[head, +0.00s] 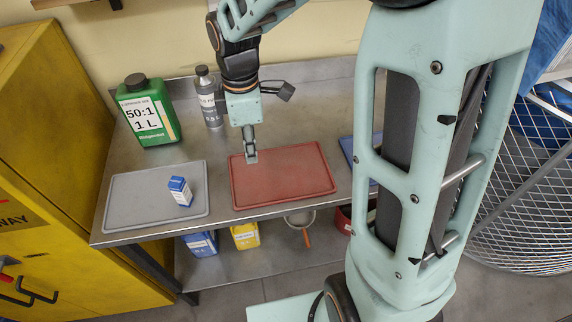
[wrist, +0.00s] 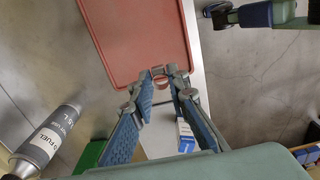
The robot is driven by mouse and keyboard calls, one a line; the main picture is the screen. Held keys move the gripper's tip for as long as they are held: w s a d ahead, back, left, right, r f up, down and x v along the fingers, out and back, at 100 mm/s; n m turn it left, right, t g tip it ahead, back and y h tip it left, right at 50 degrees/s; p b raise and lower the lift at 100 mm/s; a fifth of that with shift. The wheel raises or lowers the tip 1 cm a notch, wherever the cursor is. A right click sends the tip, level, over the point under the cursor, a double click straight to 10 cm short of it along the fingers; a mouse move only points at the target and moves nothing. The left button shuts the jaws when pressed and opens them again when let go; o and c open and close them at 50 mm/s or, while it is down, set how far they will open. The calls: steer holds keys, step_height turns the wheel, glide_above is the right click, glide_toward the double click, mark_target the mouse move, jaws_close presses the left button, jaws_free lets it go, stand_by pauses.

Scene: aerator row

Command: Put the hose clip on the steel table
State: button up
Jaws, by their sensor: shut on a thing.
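My gripper (head: 251,155) points down over the left part of the red tray (head: 295,175), on the steel table (head: 312,112). In the wrist view its fingertips (wrist: 163,76) come together on a small ring-like piece, the hose clip (wrist: 161,83). The red tray (wrist: 135,40) shows beyond it. The clip is partly hidden by the fingertips. In the head view only a small grey bit (head: 252,160) shows at the tips, and I cannot tell whether it touches the tray.
A grey tray (head: 125,200) with a blue-and-white box (head: 180,191) lies at left. A green jug (head: 149,112) and grey bottle (head: 209,97) stand at the back. A blue tray (head: 347,148) is at right. Bare steel shows behind the red tray.

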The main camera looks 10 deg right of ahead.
steer(key=w+d+f+p, duration=0.1)
steer(key=w+d+f, duration=0.2)
steer(key=d, duration=0.3)
glide_above(293, 165)
steer(key=f, duration=0.3)
steer(key=a+f, duration=0.1)
steer(key=f, duration=0.1)
steer(key=shift+s+p, duration=0.2)
steer(key=shift+p, duration=0.15)
steer(key=shift+d+f, duration=0.2)
steer(key=shift+f, duration=0.05)
steer(key=shift+w+d+f, duration=0.1)
steer(key=shift+d+f, duration=0.05)
steer(key=shift+f, duration=0.8)
steer(key=shift+w+d+f, duration=0.1)
steer(key=shift+f, duration=0.8)
steer(key=shift+f, duration=0.2)
steer(key=o, duration=0.7)
steer(key=shift+o, duration=0.2)
steer(key=shift+r, duration=0.1)
